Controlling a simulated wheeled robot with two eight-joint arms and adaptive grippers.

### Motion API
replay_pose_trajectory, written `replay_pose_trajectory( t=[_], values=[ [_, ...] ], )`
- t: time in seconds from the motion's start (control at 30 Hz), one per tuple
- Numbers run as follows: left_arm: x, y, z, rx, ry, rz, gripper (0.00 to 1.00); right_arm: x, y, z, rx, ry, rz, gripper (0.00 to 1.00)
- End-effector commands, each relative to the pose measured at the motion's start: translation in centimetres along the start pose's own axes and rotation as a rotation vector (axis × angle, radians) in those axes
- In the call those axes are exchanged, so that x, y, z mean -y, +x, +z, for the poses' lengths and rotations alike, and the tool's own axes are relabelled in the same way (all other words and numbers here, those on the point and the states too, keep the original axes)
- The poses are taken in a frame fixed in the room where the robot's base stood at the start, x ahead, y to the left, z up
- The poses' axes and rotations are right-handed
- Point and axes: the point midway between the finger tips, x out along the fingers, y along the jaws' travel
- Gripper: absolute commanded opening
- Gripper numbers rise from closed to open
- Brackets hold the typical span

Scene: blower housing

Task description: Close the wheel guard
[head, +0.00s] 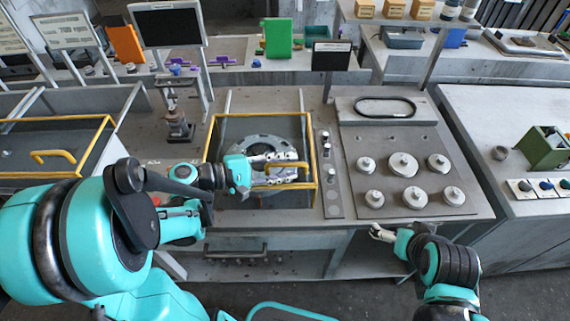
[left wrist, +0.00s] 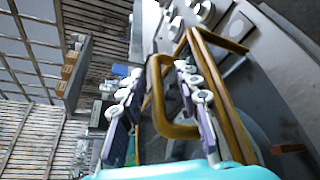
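The wheel guard (head: 311,140) is a yellow frame with a see-through panel, around and over a round grey wheel housing (head: 262,142) in the head view. Its yellow handle (head: 272,178) is on the near side; in the left wrist view the handle (left wrist: 160,95) is a thick yellow loop. My left gripper (head: 287,168) is at the handle, its fingers apart with the loop between them in the left wrist view (left wrist: 160,98). I cannot tell whether either finger touches it, or how far the guard is tilted. My right gripper (head: 378,232) is off the bench's front edge, its finger opening unclear.
Several pale round knobbed parts (head: 403,165) sit on the plate right of the guard. A narrow button panel (head: 330,175) lies between them. A second yellow-framed guard (head: 108,125) is at the left. A small stand (head: 179,125) and a dark screen (head: 168,24) are behind.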

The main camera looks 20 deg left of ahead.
Motion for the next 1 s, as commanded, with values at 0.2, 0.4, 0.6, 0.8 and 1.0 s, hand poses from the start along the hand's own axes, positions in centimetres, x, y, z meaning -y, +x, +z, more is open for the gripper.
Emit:
replay_pose_trajectory(
  t=[0.2, 0.4, 0.6, 0.8, 1.0],
  values=[
    [-0.1, -0.3, -0.1, -0.002, -0.001, 0.003, 0.33, 0.0, 0.0, 0.0, 0.0, 0.0, 0.0, 1.0],
    [-0.1, -3.2, -0.2, -0.006, -0.002, 0.005, 0.33, 0.0, 0.0, 0.0, 0.0, 0.0, 0.0, 1.0],
    [-0.1, -7.6, -0.1, -0.006, -0.002, 0.005, 0.33, 0.0, 0.0, 0.0, 0.0, 0.0, 0.0, 1.0],
    [-0.1, -10.9, -0.1, -0.005, -0.001, 0.003, 0.33, 0.0, 0.0, 0.0, 0.0, 0.0, 0.0, 1.0],
    [0.0, -12.0, 0.0, -0.001, 0.0, 0.001, 0.33, 0.0, 0.0, 0.0, 0.0, 0.0, 0.0, 1.0]
  ],
)
